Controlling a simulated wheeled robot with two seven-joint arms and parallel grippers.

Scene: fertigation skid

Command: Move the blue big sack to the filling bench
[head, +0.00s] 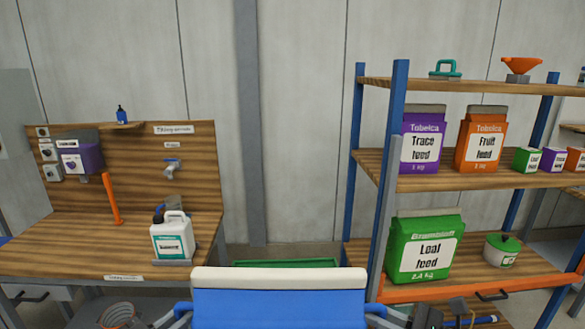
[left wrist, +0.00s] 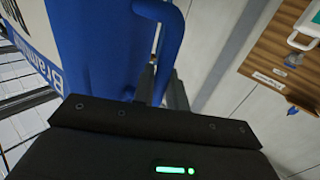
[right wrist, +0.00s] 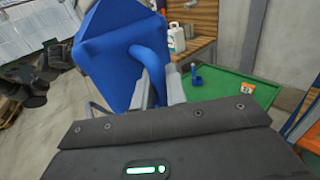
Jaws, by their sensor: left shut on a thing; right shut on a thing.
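The blue big sack (head: 280,308) with a white top band is close in front of me at the bottom of the head view. Its blue side shows in the left wrist view (left wrist: 95,45) and the right wrist view (right wrist: 112,60). My left gripper (head: 182,313) is shut on its left side handle (left wrist: 172,45). My right gripper (head: 376,312) is shut on its right side handle (right wrist: 152,65). The sack's lower part is out of the head view. The wooden filling bench (head: 60,258) stands ahead to the left, apart from the sack.
A white jug (head: 172,238) stands near the bench's right end, and an orange lever (head: 111,200) rises behind. A green-topped surface (right wrist: 235,85) lies behind the sack. A shelf rack (head: 460,180) with feed packs stands to the right. The bench's left half looks bare.

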